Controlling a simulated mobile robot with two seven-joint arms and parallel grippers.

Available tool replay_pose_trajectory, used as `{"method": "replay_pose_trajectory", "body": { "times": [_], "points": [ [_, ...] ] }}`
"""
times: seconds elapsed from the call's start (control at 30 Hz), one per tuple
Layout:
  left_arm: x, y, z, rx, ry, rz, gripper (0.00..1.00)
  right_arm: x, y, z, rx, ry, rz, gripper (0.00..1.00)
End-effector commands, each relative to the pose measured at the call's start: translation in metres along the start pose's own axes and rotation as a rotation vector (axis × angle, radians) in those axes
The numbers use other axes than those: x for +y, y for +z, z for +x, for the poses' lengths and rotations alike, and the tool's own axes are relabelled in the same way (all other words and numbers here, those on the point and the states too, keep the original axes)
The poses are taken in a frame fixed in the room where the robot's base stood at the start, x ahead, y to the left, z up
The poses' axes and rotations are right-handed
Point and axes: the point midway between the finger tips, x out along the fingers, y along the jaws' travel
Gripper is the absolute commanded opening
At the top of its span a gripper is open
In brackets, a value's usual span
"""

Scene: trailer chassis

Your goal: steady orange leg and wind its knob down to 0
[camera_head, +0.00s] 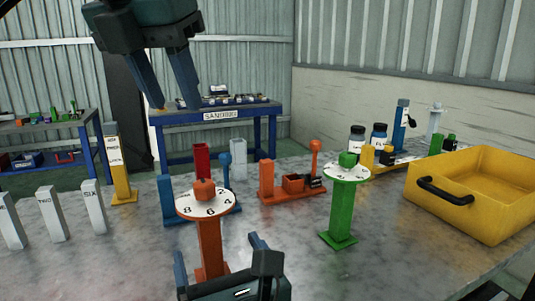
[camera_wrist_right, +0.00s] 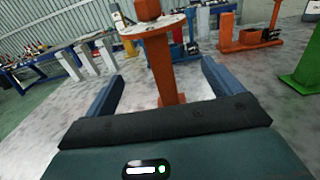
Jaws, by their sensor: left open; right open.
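The orange leg (camera_head: 210,245) stands upright on the grey worktop, with a white numbered dial (camera_head: 212,208) and an orange knob (camera_head: 204,190) on top. The right wrist view shows the orange leg (camera_wrist_right: 162,75) ahead, between my open fingers, with a gap. My right gripper (camera_head: 220,262) is open and low, on the near side of the leg; it hides the leg's base in the head view. In the right wrist view, the right gripper's fingertips (camera_wrist_right: 160,72) flank the leg. My left gripper (camera_head: 178,104) is open and empty, raised above and behind the knob, pointing down.
A green leg (camera_head: 342,210) with its own dial and knob stands to the right. A yellow bin (camera_head: 470,205) is at the far right. White numbered blocks (camera_head: 93,207) stand at left. An orange rack (camera_head: 280,190) and blue rack (camera_head: 168,200) stand behind. Worktop between the legs is clear.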

Motion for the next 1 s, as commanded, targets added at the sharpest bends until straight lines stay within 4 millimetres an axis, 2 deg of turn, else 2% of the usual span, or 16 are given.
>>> {"method": "replay_pose_trajectory", "body": {
  "times": [0.27, 0.37, 0.7, 0.83, 1.0],
  "points": [
    [0.000, 0.000, 0.000, 0.000, 0.000, 0.000, 0.41, 0.000, 0.006, 0.000, -0.003, 0.000, 0.001, 0.91],
    [0.000, 0.000, 0.000, 0.000, 0.000, 0.000, 0.41, 0.001, 0.018, 0.000, -0.005, 0.001, 0.002, 0.91],
    [0.000, 0.000, 0.000, 0.000, 0.000, 0.000, 0.41, 0.001, 0.082, 0.000, -0.005, 0.001, -0.001, 0.91],
    [0.000, 0.000, 0.000, 0.000, 0.000, 0.000, 0.41, 0.000, 0.095, 0.000, -0.003, 0.000, 0.000, 0.91],
    [0.000, 0.000, 0.000, 0.000, 0.000, 0.000, 0.41, 0.000, 0.101, 0.000, 0.000, 0.000, 0.000, 0.91]
  ]
}}
